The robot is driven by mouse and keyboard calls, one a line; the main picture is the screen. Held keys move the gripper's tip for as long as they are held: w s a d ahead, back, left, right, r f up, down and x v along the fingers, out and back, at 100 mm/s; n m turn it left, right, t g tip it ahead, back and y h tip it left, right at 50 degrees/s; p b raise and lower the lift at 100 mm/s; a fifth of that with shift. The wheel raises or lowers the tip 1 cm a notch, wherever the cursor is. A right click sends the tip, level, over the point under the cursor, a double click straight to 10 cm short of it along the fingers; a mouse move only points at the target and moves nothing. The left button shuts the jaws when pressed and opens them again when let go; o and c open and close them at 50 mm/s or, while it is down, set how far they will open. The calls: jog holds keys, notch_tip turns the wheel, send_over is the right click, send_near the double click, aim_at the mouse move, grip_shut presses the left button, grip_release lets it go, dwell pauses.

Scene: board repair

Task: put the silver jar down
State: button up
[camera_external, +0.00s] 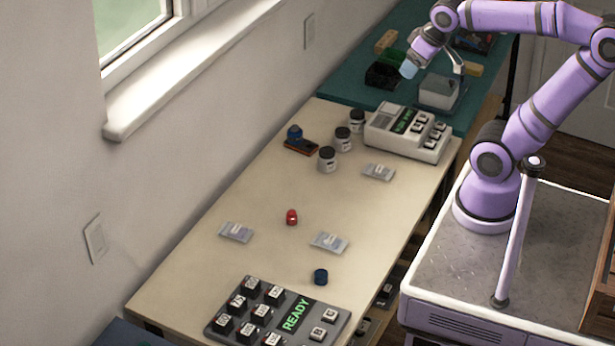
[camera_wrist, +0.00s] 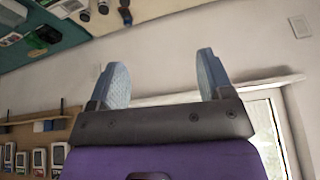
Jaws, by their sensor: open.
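Three small pale grey jars with dark lids stand upright on the beige table: a near jar (camera_external: 327,160), a middle jar (camera_external: 343,140) and a far jar (camera_external: 356,122). I cannot tell which of them is the silver jar. My gripper (camera_external: 409,69) is raised above the teal surface at the back, well apart from the jars. In the wrist view its two blue-grey fingers (camera_wrist: 163,78) are spread wide with nothing between them.
A white device with a green display (camera_external: 407,132) stands right of the jars. A clear bin (camera_external: 439,92) and a black bin (camera_external: 383,76) sit on the teal surface. Silver packets, a red part (camera_external: 291,217) and a dark blue cap (camera_external: 320,277) lie on the beige table, with free room between them.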

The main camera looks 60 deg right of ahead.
jog(key=shift+n, duration=0.7)
jog(key=s, duration=0.1)
jog(key=s+a, duration=0.1)
jog(key=s+f, duration=0.1)
jog(key=s, duration=0.1)
jog(key=shift+a+f, duration=0.1)
jog(key=shift+a, duration=0.05)
